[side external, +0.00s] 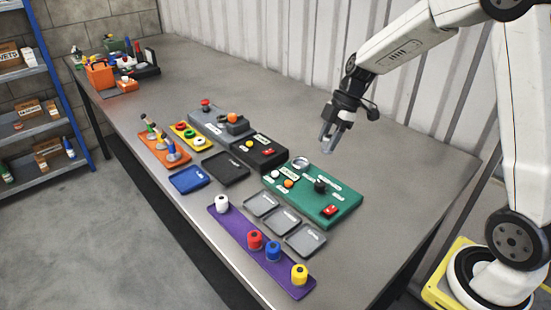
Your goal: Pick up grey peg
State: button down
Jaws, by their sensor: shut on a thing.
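My gripper (327,148) hangs above the table, behind the green panel, pointing down. It is shut on a small grey thing between its fingers, which looks like the grey peg; fingers and peg are hard to tell apart at this size. The purple strip (236,230) lies at the table's front edge. It bears a white peg (222,203), a red peg (255,240), a blue peg (273,251) and a yellow peg (299,274). There is an empty stretch between the white and red pegs. My gripper is well away from the strip.
The green panel (335,200) with knobs and a red switch stands near my gripper. Small grey trays (306,240), a blue tray (189,180) and black boxes (258,153) lie around it. An orange toolbox (100,74) stands far left. The table's back right is clear.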

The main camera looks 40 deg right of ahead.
jog(key=shift+s+a+r, duration=0.1)
jog(key=shift+s+r, duration=0.2)
jog(key=shift+s, duration=0.35)
jog(key=shift+s+a+r, duration=0.1)
jog(key=shift+s+r, duration=0.15)
jog(key=shift+s, duration=0.35)
jog(key=shift+s+a+r, duration=0.1)
jog(key=shift+s+r, duration=0.2)
jog(key=shift+s, duration=0.35)
jog(key=s+a+f, duration=0.2)
jog(key=a, duration=1.1)
jog(key=shift+s, duration=0.3)
jog(key=shift+w+a+f, duration=0.1)
